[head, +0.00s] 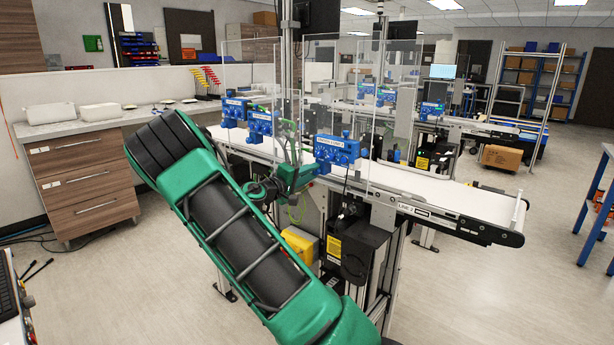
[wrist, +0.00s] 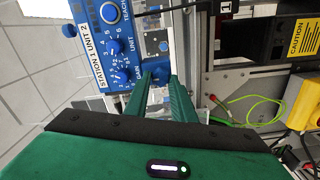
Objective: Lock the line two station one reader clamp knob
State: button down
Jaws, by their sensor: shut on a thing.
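A blue reader unit (wrist: 105,45) with the label "STATION 1 UNIT 2", dials and small knobs fills the upper left of the wrist view. A blue clamp knob (wrist: 159,74) sits at its lower right edge, mostly covered by my fingers. My gripper (wrist: 161,82) is shut on this knob, one green finger on each side. In the head view my gripper (head: 295,176) reaches the near side of the conveyor, just left of and below a blue unit (head: 337,150). Which way the knob is turned cannot be told.
The white conveyor belt (head: 430,186) runs to the right, with clear panels (head: 394,110) standing above it. More blue units (head: 258,123) stand to the left. A black box with a caution label (wrist: 300,42), a yellow box (wrist: 304,116) and a green cable (wrist: 240,103) are close by.

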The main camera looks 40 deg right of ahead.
jog(key=shift+f, duration=0.25)
jog(key=c, duration=1.5)
grip_release()
jog(key=shift+r, duration=0.1)
jog(key=shift+a, duration=0.1)
jog(key=a, duration=1)
jog(key=shift+s+a, duration=0.3)
jog(key=shift+s, duration=0.05)
jog(key=shift+s, duration=0.1)
